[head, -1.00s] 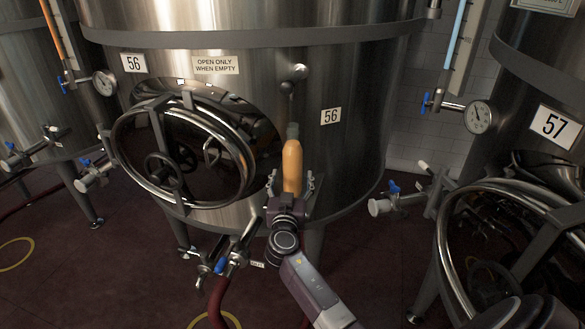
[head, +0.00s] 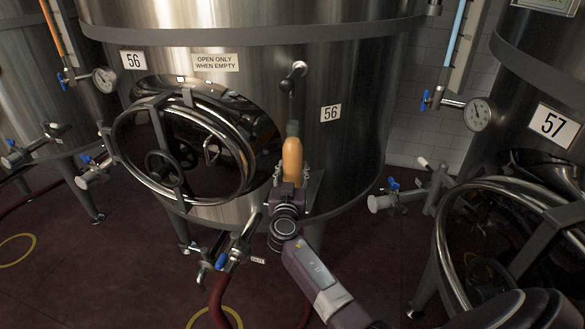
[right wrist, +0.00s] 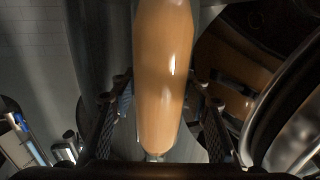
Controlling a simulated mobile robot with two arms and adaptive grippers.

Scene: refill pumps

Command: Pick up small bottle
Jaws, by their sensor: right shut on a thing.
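The small bottle (head: 292,160) is orange with a dark grey-green top. It stands roughly upright in front of the steel tank in the head view. My right gripper (head: 290,187) is at its lower part, with my arm reaching in from the bottom right. In the right wrist view the bottle (right wrist: 163,75) fills the middle, between the two dark lattice fingers of the gripper (right wrist: 160,105), which is shut on it. The bottle's lower part is partly hidden by the gripper in the head view. My left gripper is not in view.
Tank 56 (head: 350,80) stands close behind the bottle, with a round hatch (head: 185,150) to its left. A valve with a red hose (head: 218,295) is below left. Tank 57's hatch (head: 450,235) stands at right.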

